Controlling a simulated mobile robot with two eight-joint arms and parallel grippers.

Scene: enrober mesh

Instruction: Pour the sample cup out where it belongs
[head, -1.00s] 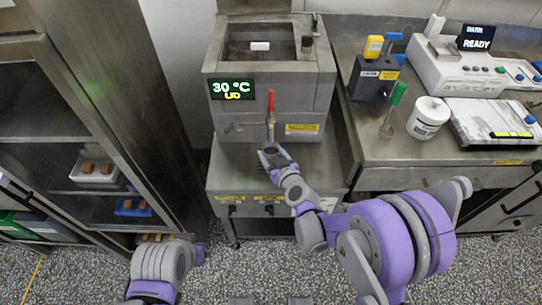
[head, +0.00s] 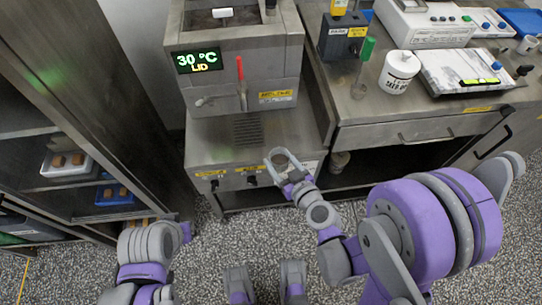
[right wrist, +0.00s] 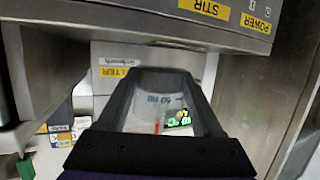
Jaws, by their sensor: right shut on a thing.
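My right gripper (head: 283,160) is shut on a small clear sample cup (head: 280,163), held just above the front edge of the melter's lower shelf. The cup also shows between the fingers in the right wrist view (right wrist: 158,103), with a 50 ml mark. Its contents are not clear. The steel melter (head: 238,68) shows 30 °C and LID on its display (head: 198,60). Its tap has a red lever (head: 240,68), and a slotted drain grate (head: 248,130) lies on the shelf below. My left arm shows at the lower left, but its gripper fingers cannot be made out.
A white tub (head: 398,72), a green-handled tool in a holder (head: 363,66) and a scale (head: 465,70) stand on the right bench (head: 390,112). An open rack (head: 45,170) with trays is at the left. Speckled floor is free in front.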

